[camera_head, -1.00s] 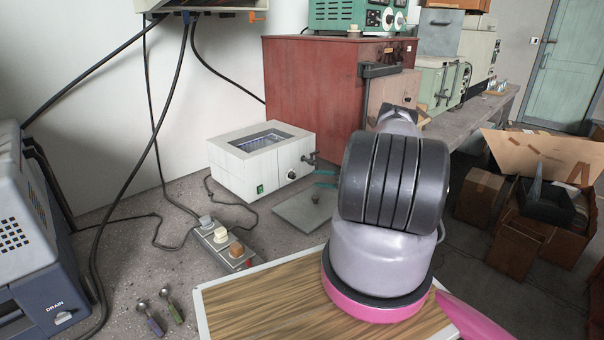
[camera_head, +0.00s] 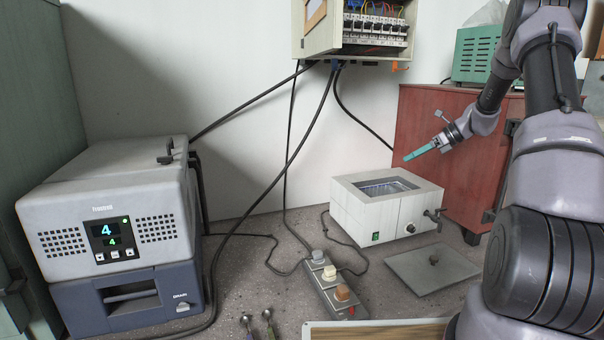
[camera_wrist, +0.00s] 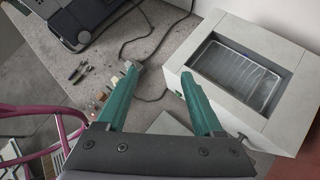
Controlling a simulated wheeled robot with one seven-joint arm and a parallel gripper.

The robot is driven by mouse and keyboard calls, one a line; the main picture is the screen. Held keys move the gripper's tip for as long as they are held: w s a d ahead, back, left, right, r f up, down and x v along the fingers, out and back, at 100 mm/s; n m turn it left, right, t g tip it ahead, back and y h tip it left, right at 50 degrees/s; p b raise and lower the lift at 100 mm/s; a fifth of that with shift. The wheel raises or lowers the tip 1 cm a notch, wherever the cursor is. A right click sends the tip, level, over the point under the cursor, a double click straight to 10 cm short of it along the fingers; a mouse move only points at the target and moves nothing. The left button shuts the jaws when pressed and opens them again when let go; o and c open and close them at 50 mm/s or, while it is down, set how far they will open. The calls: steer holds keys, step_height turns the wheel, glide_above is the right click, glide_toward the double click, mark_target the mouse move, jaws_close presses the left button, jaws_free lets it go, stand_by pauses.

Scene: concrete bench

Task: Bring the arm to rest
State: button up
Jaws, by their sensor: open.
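My gripper (camera_head: 421,152) has teal fingers and is raised in front of the red cabinet, above the right part of the white box-shaped bath. In the wrist view its two fingers (camera_wrist: 166,92) stand apart with nothing between them. My arm comes in from the right side of the head view, bent, with its upper links partly cut off by the frame.
The white bath (camera_head: 352,215) stands open below the gripper, its flat lid (camera_head: 410,268) on the bench beside it. A wall fuse box (camera_head: 318,45) hangs above.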

steer(key=s+a+r+n+h, duration=0.2)
steer(key=s+a+r+n, duration=0.3)
steer(key=s+r, duration=0.35)
steer(key=s+a+r+n+h, duration=0.2)
steer(key=s+a+r+n, duration=0.4)
steer(key=s+r, duration=0.25)
steer(key=s+r+n+t+h, duration=0.1)
steer(key=s+n, duration=0.4)
steer(key=s, duration=0.6)
steer(key=s+a+r+n+t+h, duration=0.1)
steer(key=s+n, duration=0.4)
steer(key=s, duration=0.6)
steer(key=shift+s+a+r+n+t+h, duration=0.2)
steer(key=shift+a+r+n+t+h, duration=0.15)
steer(key=shift+r+t+h, duration=0.35)
steer(key=shift+f, duration=0.15)
